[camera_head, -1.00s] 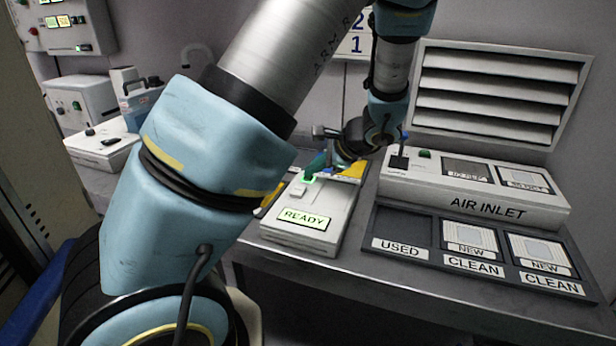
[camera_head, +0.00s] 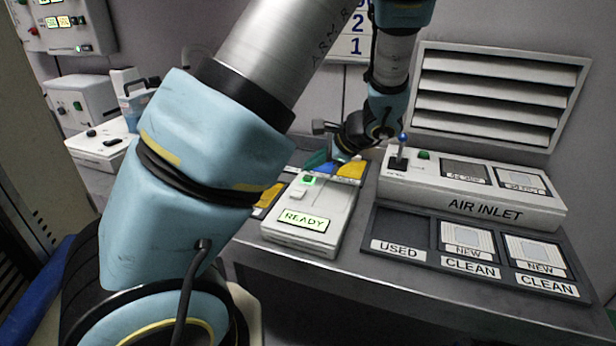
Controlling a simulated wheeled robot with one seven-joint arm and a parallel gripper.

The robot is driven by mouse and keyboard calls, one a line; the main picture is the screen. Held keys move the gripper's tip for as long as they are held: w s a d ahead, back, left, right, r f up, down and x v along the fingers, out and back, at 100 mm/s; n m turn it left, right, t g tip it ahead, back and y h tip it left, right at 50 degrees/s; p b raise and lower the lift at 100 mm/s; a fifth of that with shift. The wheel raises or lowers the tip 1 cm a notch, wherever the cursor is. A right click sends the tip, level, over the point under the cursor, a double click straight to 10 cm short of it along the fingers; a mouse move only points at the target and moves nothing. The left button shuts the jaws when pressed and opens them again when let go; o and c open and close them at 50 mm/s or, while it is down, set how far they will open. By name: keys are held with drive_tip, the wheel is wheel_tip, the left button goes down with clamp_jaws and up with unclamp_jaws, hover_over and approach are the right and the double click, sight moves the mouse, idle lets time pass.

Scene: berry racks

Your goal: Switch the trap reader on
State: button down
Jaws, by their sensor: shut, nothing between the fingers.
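The trap reader (camera_head: 312,243) is a white box on the bench, in the middle of the head view. Its front display (camera_head: 305,219) is lit pale green and reads READY. A green button (camera_head: 308,180) on its top glows, and a pale square key (camera_head: 298,194) sits just in front of it. Blue and yellow patches show at its back. My gripper (camera_head: 316,163) is shut and empty, just behind and above the green button, apart from it. Its tips are small and partly hidden in this view.
The air inlet unit (camera_head: 478,207) with a blue-tipped lever (camera_head: 402,146) stands right of the reader. In front of it is a dark tray (camera_head: 405,223) with USED and CLEAN places. My arm hides the bench's left part. A white device (camera_head: 104,148) stands at the back left.

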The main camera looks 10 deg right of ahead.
sight(309, 179)
wheel_tip(309, 179, up, 5)
drive_tip(key=p, duration=0.3)
drive_tip(key=shift+f, duration=0.1)
drive_tip(key=shift+s+a, duration=0.1)
drive_tip(key=shift+a, duration=0.35)
drive_tip(key=s+a+r+n+g+h, duration=0.2)
drive_tip(key=s+a+n+g+h, duration=0.3)
drive_tip(key=s+a+n, duration=0.8)
drive_tip(key=shift+a+r+n+h, duration=0.35)
drive_tip(key=shift+a+n+h, duration=0.35)
drive_tip(key=shift+a+n, duration=1.25)
drive_tip(key=c, duration=1.6)
unclamp_jaws()
drive_tip(key=shift+d, duration=0.15)
